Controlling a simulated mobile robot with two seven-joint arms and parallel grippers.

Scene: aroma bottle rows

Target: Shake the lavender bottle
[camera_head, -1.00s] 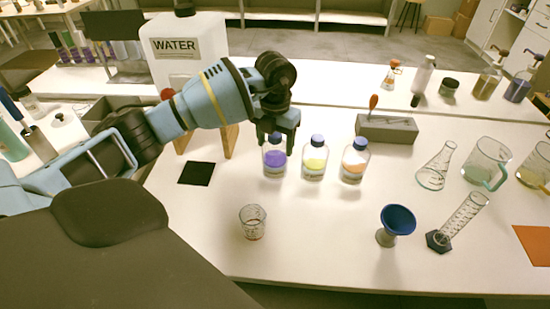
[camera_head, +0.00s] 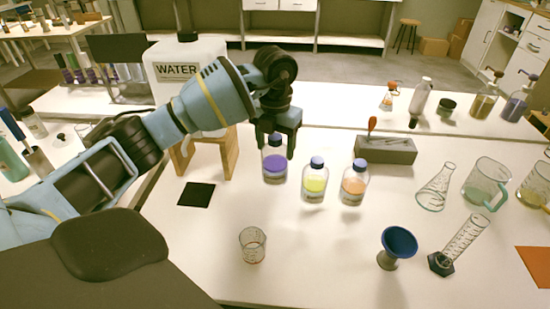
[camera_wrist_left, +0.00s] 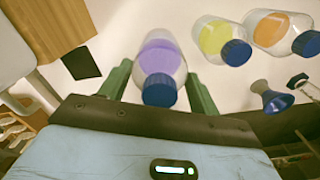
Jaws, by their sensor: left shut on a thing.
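The lavender bottle (camera_head: 274,168), clear with purple liquid and a blue cap, is upright at the left end of a row of three bottles. My left gripper (camera_head: 278,142) comes down over it from above and is shut on its upper part. In the left wrist view the lavender bottle (camera_wrist_left: 160,60) sits between the two green fingers (camera_wrist_left: 162,88), its blue cap toward the camera. I cannot tell whether its base touches the table. A yellow bottle (camera_head: 315,183) and an orange bottle (camera_head: 353,186) stand to its right. My right gripper is not in view.
A water tank (camera_head: 188,60) on a wooden stand is behind my left arm. A black square (camera_head: 196,195) and a small beaker (camera_head: 252,246) are in front. A grey block (camera_head: 386,151), blue funnel (camera_head: 399,243) and glassware are to the right.

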